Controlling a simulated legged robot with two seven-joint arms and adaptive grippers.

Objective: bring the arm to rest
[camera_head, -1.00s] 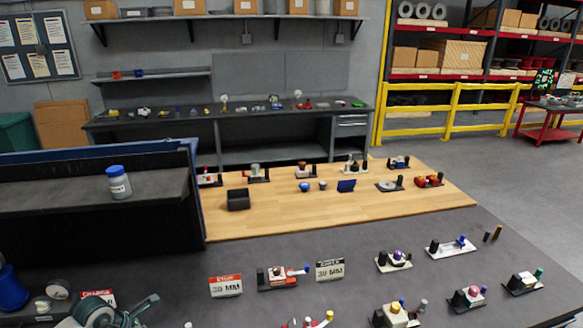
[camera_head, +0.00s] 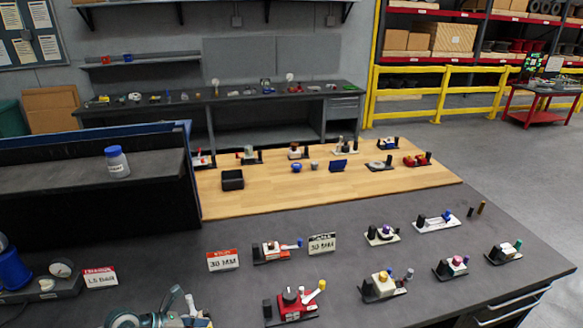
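My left gripper (camera_head: 178,303) shows in part at the bottom left of the head view, grey-teal and cut off by the lower edge. It is over or near the dark front bench (camera_head: 340,262). I cannot make out whether its fingers are apart or together, and I see nothing clearly held. My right gripper is not in view. A red valve unit (camera_head: 292,305) with a yellow-tipped handle stands right of the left gripper. A smaller unit (camera_head: 275,251) with a blue-tipped handle stands behind it, between two label cards (camera_head: 222,261) (camera_head: 322,243).
Several valve units, including a yellow-knobbed one (camera_head: 380,285), stand on the right of the bench. A blue container (camera_head: 14,268) and a gauge (camera_head: 60,269) are at the far left.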

